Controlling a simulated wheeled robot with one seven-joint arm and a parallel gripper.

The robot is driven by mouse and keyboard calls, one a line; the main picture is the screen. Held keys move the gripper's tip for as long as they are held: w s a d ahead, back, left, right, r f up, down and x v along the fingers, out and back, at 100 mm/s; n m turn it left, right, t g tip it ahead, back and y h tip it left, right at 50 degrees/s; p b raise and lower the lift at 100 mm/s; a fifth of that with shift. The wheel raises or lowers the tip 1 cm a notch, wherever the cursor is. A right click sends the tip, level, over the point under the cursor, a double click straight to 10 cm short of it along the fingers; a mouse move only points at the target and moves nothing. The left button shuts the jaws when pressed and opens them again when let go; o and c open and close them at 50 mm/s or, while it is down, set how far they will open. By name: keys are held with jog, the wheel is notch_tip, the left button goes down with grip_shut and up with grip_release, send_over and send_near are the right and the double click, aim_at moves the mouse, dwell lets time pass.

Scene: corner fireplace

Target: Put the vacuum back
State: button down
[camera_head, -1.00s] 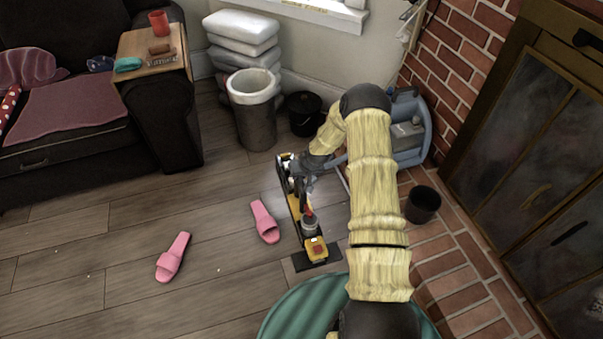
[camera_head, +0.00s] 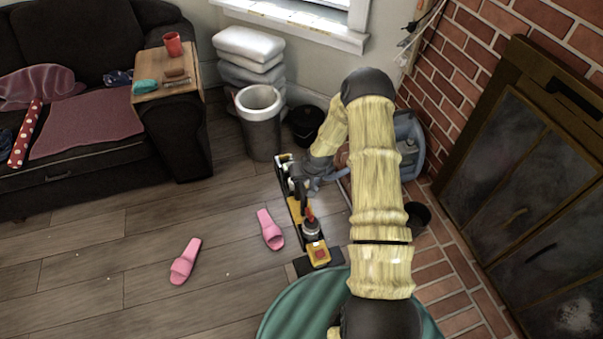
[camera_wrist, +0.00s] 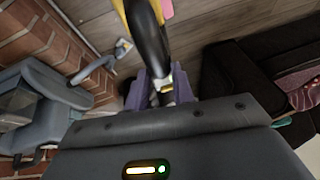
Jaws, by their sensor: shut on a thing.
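The vacuum (camera_head: 311,230) is a slim stick type in yellow, black and grey with a red part. It stands out from the floor in front of my arm, its dark flat head (camera_head: 304,265) at the lower end near the floor. My gripper (camera_head: 304,185) is shut on the upper part of the vacuum, partly hidden by my padded arm. In the wrist view, the purple-grey fingers (camera_wrist: 160,90) close around the black and yellow vacuum body (camera_wrist: 148,35). The exact contact is partly hidden by the wrist housing.
A blue-grey machine (camera_head: 410,145) stands by the brick wall, partly behind my arm. A dark pot (camera_head: 416,216) is on the brick hearth. Pink slippers (camera_head: 272,230) lie on the floor. A bin (camera_head: 262,135) and a black bucket (camera_head: 307,124) stand by the wall. Open floor lies at left.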

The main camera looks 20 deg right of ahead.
jog(key=s+a+r+p, duration=0.1)
jog(key=s+r+p, duration=0.2)
jog(key=r+p, duration=0.8)
jog(key=s+a+r+p, duration=0.1)
jog(key=s+r+p, duration=0.3)
jog(key=r+p, duration=0.7)
jog(key=s+a+r+p, duration=0.1)
jog(key=s+r+p, duration=0.3)
jog(key=r+p, duration=0.8)
notch_tip(320, 180, up, 6)
jog(key=shift+a+f+n, duration=0.2)
jog(key=shift+f+n, duration=0.05)
jog(key=shift+n, duration=0.05)
jog(key=shift+s+f, duration=0.1)
jog(key=shift+s, duration=0.05)
